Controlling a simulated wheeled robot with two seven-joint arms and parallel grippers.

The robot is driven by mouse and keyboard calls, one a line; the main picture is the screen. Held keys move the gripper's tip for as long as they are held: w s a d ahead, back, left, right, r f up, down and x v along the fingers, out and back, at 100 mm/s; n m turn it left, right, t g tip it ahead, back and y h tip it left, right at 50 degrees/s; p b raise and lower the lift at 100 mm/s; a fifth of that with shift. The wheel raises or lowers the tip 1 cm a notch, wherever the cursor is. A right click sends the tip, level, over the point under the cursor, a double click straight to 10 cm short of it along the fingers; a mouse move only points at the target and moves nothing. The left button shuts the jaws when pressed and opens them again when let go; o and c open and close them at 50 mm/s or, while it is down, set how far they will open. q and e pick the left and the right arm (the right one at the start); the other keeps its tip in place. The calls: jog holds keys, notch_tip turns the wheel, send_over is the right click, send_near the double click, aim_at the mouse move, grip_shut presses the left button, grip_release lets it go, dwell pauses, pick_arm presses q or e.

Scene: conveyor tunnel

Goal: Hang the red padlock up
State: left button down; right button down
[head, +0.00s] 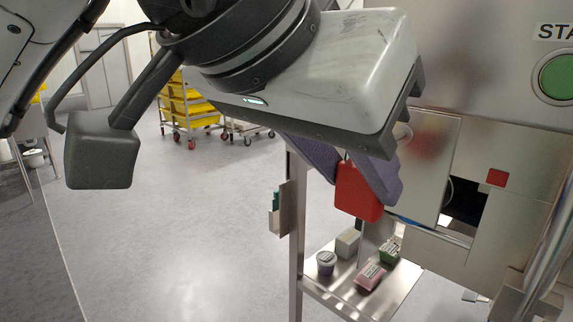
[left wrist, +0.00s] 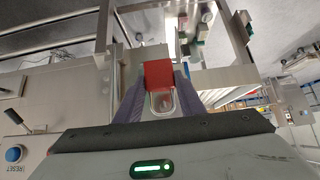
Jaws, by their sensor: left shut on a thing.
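The red padlock (head: 357,192) is held between the purple-grey fingers of my left gripper (head: 362,178), in front of the steel machine. In the left wrist view the padlock (left wrist: 158,75) sits between the two fingertips (left wrist: 158,86), its metal shackle (left wrist: 162,103) pointing back toward the palm. The gripper is shut on its body. In the head view the shackle is mostly hidden by the gripper. My right gripper is not in view. I cannot tell which hook or peg is for the padlock.
A steel machine panel (head: 480,60) with a green button (head: 557,76) stands at the right. Below is a steel shelf (head: 340,300) with several small containers. A small holder (head: 279,210) is on the post at its left. Open floor (head: 180,230) lies to the left.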

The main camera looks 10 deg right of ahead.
pick_arm(q)
jog(key=shift+w+d+p, duration=0.55)
jog(key=shift+w+d, duration=0.25)
jog(key=shift+d, duration=0.25)
jog(key=shift+w+d+p, duration=0.5)
jog(key=shift+w+d, duration=0.3)
jog(key=shift+d, duration=0.2)
jog(key=shift+f+b, duration=0.65)
jog(key=shift+f, duration=0.2)
jog(key=c, duration=1.1)
grip_release()
jog(key=shift+r, duration=0.1)
jog(key=v, duration=1)
jog(key=shift+p, duration=0.45)
jog(key=shift+a, duration=0.1)
